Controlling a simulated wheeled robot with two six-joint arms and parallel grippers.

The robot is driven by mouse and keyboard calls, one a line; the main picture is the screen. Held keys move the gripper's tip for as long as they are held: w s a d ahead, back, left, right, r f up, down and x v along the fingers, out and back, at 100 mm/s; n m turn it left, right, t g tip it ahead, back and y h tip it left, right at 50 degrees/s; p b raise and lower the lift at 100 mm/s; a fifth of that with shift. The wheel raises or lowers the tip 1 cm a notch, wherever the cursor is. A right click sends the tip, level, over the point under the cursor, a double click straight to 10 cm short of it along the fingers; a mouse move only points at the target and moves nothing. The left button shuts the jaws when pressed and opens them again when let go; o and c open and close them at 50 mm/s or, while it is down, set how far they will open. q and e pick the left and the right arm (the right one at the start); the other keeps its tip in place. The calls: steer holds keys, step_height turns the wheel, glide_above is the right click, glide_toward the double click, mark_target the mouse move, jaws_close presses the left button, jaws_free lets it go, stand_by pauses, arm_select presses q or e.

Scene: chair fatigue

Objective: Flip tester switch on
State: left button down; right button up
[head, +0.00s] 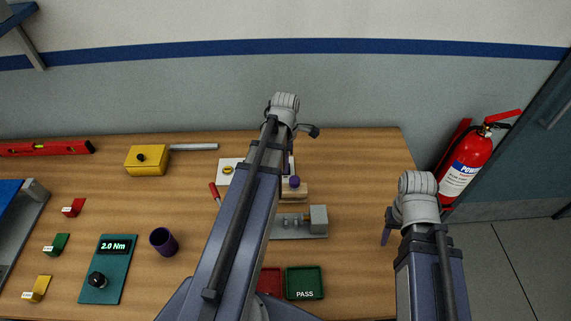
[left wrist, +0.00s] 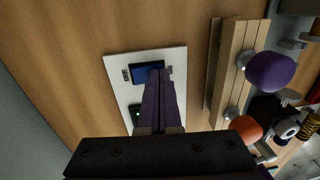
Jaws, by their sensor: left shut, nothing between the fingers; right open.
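In the left wrist view the white plate (left wrist: 117,90) bears a dark blue screen (left wrist: 148,72) and a dark part with a small green light (left wrist: 135,114). I cannot make out the switch for certain. My left gripper (left wrist: 160,75) is shut and empty, its fingers over the plate; contact cannot be told. My arm hides it in the head view. My right gripper (head: 388,236) is open at the right.
A wooden rack with a purple knob (head: 294,182) stands beside the plate. A grey fixture (head: 318,221) and a green PASS tray (head: 305,283) are nearer me. A yellow box (head: 147,160), purple cup (head: 163,241) and torque display (head: 115,246) are left. The table's right end is clear.

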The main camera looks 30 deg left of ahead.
arm_select(q)
steer(key=shift+w, duration=0.1)
steer(key=shift+w+a+r, duration=0.2)
steer(key=shift+w+a, duration=0.25)
steer(key=shift+w, duration=0.2)
arm_select(e)
steer(key=shift+r, duration=0.2)
arm_select(q)
steer(key=shift+r+p, duration=0.15)
steer(key=shift+p, duration=0.2)
arm_select(e)
steer(key=shift+r, duration=0.15)
